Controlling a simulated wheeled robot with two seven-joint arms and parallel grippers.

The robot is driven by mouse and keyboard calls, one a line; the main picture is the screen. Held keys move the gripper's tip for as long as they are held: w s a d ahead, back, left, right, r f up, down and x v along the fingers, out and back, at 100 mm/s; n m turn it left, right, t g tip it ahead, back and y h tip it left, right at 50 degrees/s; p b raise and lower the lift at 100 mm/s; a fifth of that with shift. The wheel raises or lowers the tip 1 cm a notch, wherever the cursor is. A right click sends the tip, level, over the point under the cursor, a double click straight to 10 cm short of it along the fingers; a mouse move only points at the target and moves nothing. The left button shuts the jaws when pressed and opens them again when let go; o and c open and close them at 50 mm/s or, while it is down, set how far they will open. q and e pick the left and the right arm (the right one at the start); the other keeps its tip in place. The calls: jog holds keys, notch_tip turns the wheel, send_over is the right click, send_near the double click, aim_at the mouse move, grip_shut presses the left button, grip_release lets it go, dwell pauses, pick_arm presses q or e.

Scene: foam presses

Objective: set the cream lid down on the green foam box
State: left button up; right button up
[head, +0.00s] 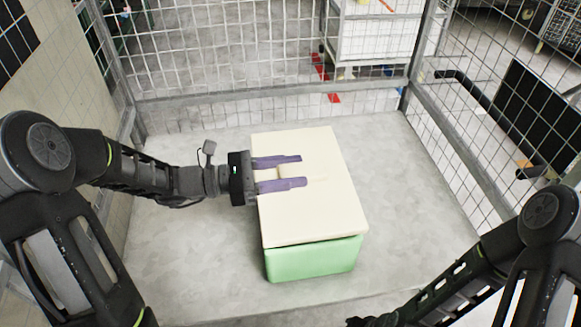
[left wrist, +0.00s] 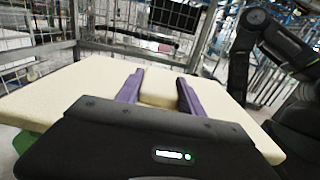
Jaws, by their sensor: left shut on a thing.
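The cream lid (head: 310,215) is a wide flat slab lying over the green foam box (head: 312,262), roughly lined up with it. It covers the box top, and only the box's front side shows in the head view. A thin dark line runs between them, so I cannot tell whether they touch all round. My left gripper (head: 292,172) comes in from the left, its purple fingers shut on the lid's raised cream handle (left wrist: 160,88). The lid's flat top (left wrist: 55,92) also shows in the left wrist view. My right gripper is out of the frame; only its arm shows.
The box stands on a grey table (head: 195,250) with bare surface on both sides. Wire mesh fencing (head: 270,50) closes the back and right. A white cart (head: 375,35) stands beyond the fence.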

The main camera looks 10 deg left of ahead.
aim_at(263, 179)
pick_arm(q)
jog(key=shift+f+b, duration=0.5)
jog(key=shift+f, duration=0.55)
jog(key=o, duration=1.4)
jog(key=shift+a, duration=0.1)
jog(key=v, duration=0.5)
jog(key=shift+s+a+b, duration=0.1)
jog(key=shift+a+b, duration=0.2)
jog(key=shift+b, duration=0.1)
jog(key=shift+v, duration=1.05)
jog(key=shift+s, duration=0.1)
